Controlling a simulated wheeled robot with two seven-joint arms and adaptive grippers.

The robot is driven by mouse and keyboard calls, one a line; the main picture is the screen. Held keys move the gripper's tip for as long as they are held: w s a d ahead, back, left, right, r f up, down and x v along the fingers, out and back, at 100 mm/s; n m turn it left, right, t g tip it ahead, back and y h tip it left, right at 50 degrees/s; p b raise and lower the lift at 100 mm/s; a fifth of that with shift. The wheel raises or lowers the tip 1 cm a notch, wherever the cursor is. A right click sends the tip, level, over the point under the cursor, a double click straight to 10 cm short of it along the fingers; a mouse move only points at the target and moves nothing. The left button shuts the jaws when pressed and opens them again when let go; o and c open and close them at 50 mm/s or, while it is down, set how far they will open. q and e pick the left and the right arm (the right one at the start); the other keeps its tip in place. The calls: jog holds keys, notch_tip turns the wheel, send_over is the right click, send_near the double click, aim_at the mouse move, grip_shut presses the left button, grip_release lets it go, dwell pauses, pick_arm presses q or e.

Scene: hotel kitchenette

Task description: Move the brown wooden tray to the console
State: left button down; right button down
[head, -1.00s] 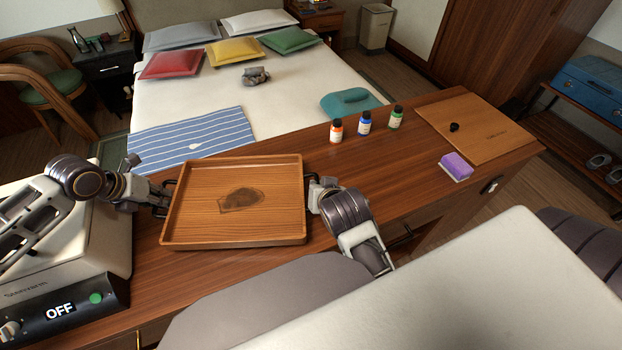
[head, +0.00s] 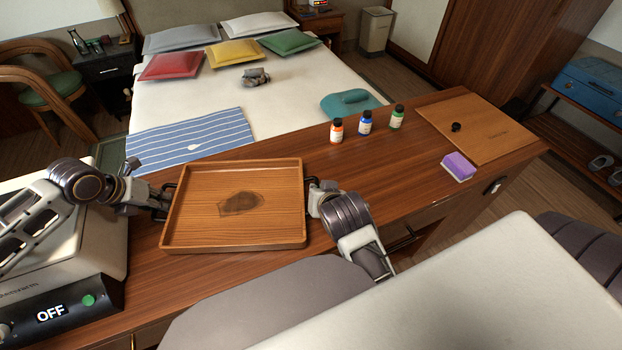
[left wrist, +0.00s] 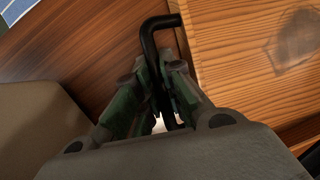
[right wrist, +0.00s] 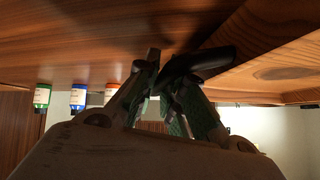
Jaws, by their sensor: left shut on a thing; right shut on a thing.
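The brown wooden tray (head: 270,205) is at the middle of the head view, over the wooden counter, with a dark stain on its floor. It looks empty. My left gripper (head: 165,198) is shut on the black handle at the tray's left side; the left wrist view shows the fingers around this handle (left wrist: 148,45). My right gripper (head: 314,190) is shut on the handle at the right side; that dark handle (right wrist: 205,62) shows between the fingers in the right wrist view. I cannot tell whether the tray touches the counter.
A white appliance reading OFF (head: 55,312) stands left of the tray. The counter (head: 395,175) between tray and sponge is clear. A bed (head: 290,100) is behind.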

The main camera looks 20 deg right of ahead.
pick_arm(q)
jog(key=shift+a+f+b, duration=0.1)
jog(key=shift+f+b, duration=0.2)
jog(key=shift+f, duration=0.1)
pick_arm(e)
jog(key=shift+s+d+f, duration=0.1)
jog(key=shift+d+f, duration=0.1)
jog(key=shift+f, duration=0.15)
pick_arm(q)
jog(key=c, duration=1.6)
grip_release()
jog(key=shift+s, duration=0.1)
jog(key=shift+c, duration=0.2)
pick_arm(e)
jog(key=c, duration=1.6)
grip_release()
pick_arm(q)
jog(key=shift+o, duration=0.6)
jog(key=shift+f, duration=0.1)
pick_arm(e)
jog(key=shift+o, duration=0.4)
pick_arm(q)
jog(key=shift+s, duration=0.1)
